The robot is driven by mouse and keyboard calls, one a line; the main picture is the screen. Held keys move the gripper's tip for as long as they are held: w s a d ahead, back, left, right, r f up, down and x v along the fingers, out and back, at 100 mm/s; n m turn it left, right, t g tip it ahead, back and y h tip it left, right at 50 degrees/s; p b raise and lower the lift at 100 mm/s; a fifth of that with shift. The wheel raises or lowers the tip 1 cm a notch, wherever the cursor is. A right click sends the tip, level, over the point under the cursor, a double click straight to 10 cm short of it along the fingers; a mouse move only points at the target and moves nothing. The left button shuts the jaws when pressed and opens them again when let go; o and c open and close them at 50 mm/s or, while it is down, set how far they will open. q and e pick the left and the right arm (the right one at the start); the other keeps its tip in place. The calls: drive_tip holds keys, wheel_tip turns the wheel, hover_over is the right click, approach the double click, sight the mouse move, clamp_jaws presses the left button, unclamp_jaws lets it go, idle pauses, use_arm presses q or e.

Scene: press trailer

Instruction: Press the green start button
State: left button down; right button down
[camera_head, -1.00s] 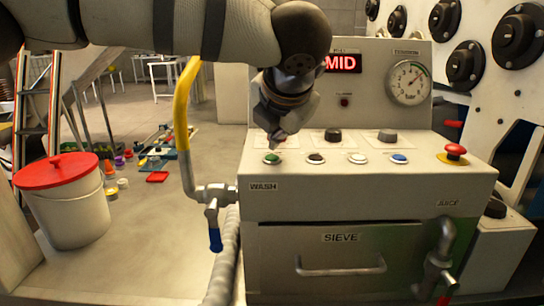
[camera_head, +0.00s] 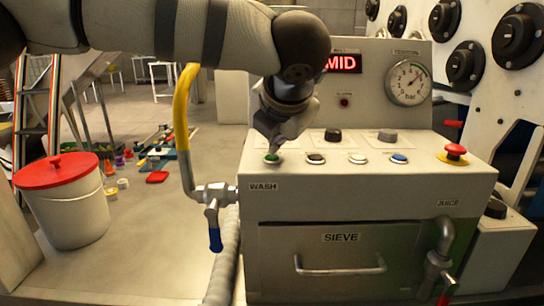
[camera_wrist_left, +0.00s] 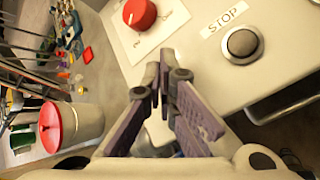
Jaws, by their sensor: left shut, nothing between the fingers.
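The green button (camera_head: 271,158) sits at the left end of the button row on the panel's sloped top. My left gripper (camera_head: 272,147) is shut and empty, pointing down with its tips right at the green button. I cannot tell whether they touch it. In the left wrist view the shut fingertips (camera_wrist_left: 163,72) show close to the panel top, and the green button is not visible there. A red knob (camera_wrist_left: 139,13) and a dark round button beside a STOP label (camera_wrist_left: 241,43) show beyond the fingers. My right gripper is not in view.
Black (camera_head: 316,158), white (camera_head: 357,158) and blue (camera_head: 399,158) buttons continue the row, with dark knobs behind. A red mushroom button (camera_head: 455,151) is at the right end. A yellow-handled pipe (camera_head: 183,110) rises left of the panel. A red-lidded bucket (camera_head: 75,205) stands farther left.

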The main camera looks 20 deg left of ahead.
sight(276, 157)
use_arm(q)
drive_tip(key=shift+f, duration=0.4)
idle(0.7)
drive_tip(key=shift+r, duration=0.8)
drive_tip(key=shift+r, duration=0.1)
drive_tip(key=shift+r, duration=2.45)
